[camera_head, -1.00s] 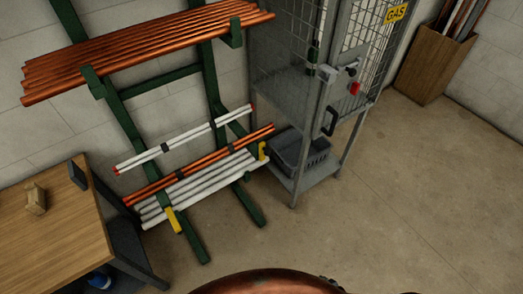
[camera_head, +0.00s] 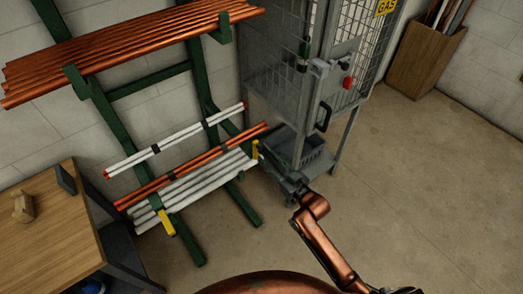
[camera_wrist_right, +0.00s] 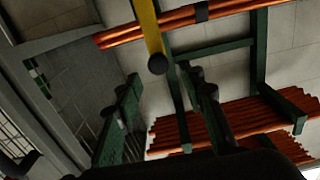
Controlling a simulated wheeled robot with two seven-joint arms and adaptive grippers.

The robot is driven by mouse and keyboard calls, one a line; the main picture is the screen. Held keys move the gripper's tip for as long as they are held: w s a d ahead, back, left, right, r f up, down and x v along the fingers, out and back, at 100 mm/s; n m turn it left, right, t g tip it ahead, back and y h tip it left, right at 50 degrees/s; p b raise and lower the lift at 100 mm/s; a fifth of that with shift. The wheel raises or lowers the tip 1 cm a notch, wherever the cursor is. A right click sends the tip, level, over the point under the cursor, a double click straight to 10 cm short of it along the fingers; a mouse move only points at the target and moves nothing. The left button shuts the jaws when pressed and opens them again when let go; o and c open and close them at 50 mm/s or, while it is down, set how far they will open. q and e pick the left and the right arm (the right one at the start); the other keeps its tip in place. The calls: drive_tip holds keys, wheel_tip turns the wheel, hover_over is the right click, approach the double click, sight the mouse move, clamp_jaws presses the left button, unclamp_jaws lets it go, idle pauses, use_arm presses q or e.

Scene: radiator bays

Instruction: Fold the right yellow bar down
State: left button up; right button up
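The right yellow bar (camera_head: 255,149) stands upright at the right end of the rack's lower level. In the right wrist view the yellow bar (camera_wrist_right: 149,28) comes down from the top edge and ends in a dark round tip. My right gripper (camera_wrist_right: 160,78) is open, with its two dark fingers apart on either side of the line of the bar. The bar's tip is near the gap; I cannot tell its depth. In the head view my right gripper (camera_head: 272,160) is small and dark, just right of the bar. The left yellow bar (camera_head: 166,222) is at the rack's other end. My left gripper is not in view.
The green rack (camera_head: 118,118) holds copper pipes (camera_head: 130,45) above and white pipes (camera_head: 195,186) below. The grey gas cage (camera_head: 300,80) stands close right of the bar, with a dark crate (camera_head: 310,155) low inside. A wooden table (camera_head: 45,240) is at left.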

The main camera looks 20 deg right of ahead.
sight(262, 151)
drive_tip(key=x, duration=0.5)
drive_tip(key=shift+w+a+f+b, duration=0.1)
drive_tip(key=shift+w+b, duration=0.2)
drive_tip(key=shift+b, duration=0.1)
drive_tip(key=shift+c, duration=0.3)
clamp_jaws()
